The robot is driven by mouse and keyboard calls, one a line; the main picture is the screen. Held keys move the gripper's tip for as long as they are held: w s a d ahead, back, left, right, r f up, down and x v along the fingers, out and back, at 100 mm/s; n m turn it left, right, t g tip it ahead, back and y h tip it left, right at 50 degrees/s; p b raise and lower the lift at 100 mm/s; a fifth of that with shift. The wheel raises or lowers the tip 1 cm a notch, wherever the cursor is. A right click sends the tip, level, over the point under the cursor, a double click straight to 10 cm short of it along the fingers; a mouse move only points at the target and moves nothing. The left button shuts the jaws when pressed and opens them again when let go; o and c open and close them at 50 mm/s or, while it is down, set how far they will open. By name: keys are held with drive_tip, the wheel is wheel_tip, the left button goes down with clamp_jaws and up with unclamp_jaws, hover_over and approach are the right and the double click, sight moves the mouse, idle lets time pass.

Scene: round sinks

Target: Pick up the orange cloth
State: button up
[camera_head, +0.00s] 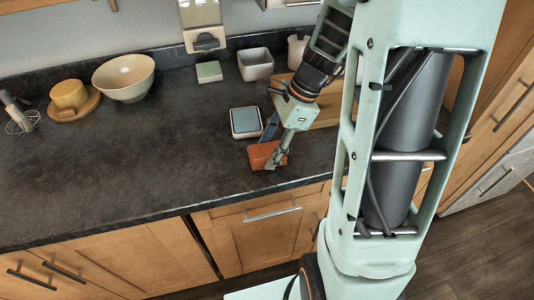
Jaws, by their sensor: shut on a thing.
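The orange cloth (262,154) is a small, flat, folded-looking piece near the front edge of the dark countertop. My gripper (275,162) is over its right side, pointing down, and is shut on it. Part of the cloth is hidden behind the fingers. I cannot tell whether the cloth is lifted or still touches the counter.
A blue-topped white square dish (246,122) stands just behind the cloth. A wooden board (330,112) lies to the right behind my arm. A white square bowl (255,64), green sponge (209,71), cream bowl (124,77) and yellow cup (69,94) stand farther back. The counter's left-middle is clear.

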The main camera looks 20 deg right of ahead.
sight(271, 152)
drive_tip(key=shift+r+p, duration=0.6)
drive_tip(key=shift+r, duration=0.25)
drive_tip(key=r+p, duration=0.3)
drive_tip(key=shift+s+d+r, duration=0.15)
drive_tip(key=shift+s+r, duration=0.1)
drive_tip(key=shift+r, duration=0.05)
drive_tip(key=s+d+r+p, duration=0.5)
drive_tip(key=s+r+p, duration=0.3)
drive_tip(key=s, duration=0.4)
drive_tip(key=shift+s, duration=0.2)
drive_tip(key=shift+r, duration=0.1)
